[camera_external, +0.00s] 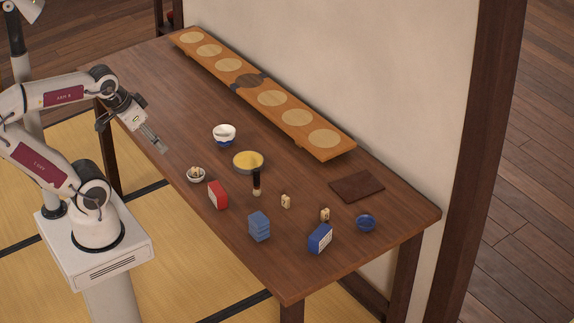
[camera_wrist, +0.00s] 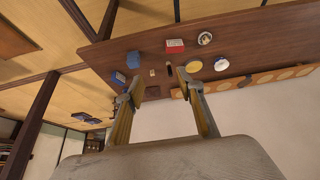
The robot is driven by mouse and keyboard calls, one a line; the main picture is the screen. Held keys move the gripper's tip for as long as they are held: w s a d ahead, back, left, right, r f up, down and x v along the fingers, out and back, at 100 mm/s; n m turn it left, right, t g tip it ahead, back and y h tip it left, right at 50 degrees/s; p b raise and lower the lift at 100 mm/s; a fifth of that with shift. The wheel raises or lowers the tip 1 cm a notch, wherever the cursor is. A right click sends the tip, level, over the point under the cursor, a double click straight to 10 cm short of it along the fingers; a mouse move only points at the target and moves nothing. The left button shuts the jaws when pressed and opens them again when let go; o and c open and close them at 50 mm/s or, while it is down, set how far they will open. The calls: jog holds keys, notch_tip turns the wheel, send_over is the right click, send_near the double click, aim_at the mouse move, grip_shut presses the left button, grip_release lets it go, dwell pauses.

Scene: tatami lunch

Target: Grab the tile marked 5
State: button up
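Two small cream tiles stand on the brown table, one near the middle of the front half (camera_external: 286,201) and one further right, behind a blue-and-white box (camera_external: 325,214). Their markings are too small to read, so I cannot tell which one is marked 5. My gripper (camera_external: 160,147) is above the table's left part, well to the left of both tiles. In the wrist view my gripper (camera_wrist: 161,82) has its two fingers spread apart with nothing held between them. The tiles are too small to make out surely in the wrist view.
Around the tiles stand a dark cylinder (camera_external: 257,184), a red box (camera_external: 217,195), a blue stack (camera_external: 259,226), the blue-and-white box (camera_external: 320,239) and a blue bowl (camera_external: 365,223). A yellow dish (camera_external: 248,161), white bowls (camera_external: 224,133) and a long board (camera_external: 226,72) lie further back or left.

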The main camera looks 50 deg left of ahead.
jog(key=shift+c, duration=1.3)
jog(key=w+d+f+t+h, duration=0.1)
jog(key=w+d+f, duration=0.3)
jog(key=w, duration=0.5)
jog(key=w+d+f+t, duration=0.1)
jog(key=w+d, duration=0.4)
jog(key=w, duration=0.4)
jog(key=w+d+f+t+h, duration=0.1)
jog(key=w+d+f+t, duration=0.3)
jog(key=w, duration=0.6)
jog(key=w+d+f, duration=0.2)
jog(key=f, duration=0.4)
jog(key=w+d+f+t+y, duration=0.1)
jog(key=w+d+f, duration=0.2)
jog(key=f, duration=0.4)
jog(key=w+d+f+y, duration=0.1)
jog(key=w+d+f, duration=0.1)
jog(key=f, duration=0.5)
jog(key=shift+w+d+n, duration=0.2)
jog(key=shift+d+n, duration=0.05)
jog(key=shift+n, duration=0.15)
jog(key=shift+s+f+t+y, duration=0.2)
jog(key=shift+f+t+y, duration=0.2)
jog(key=shift+f+y, duration=0.15)
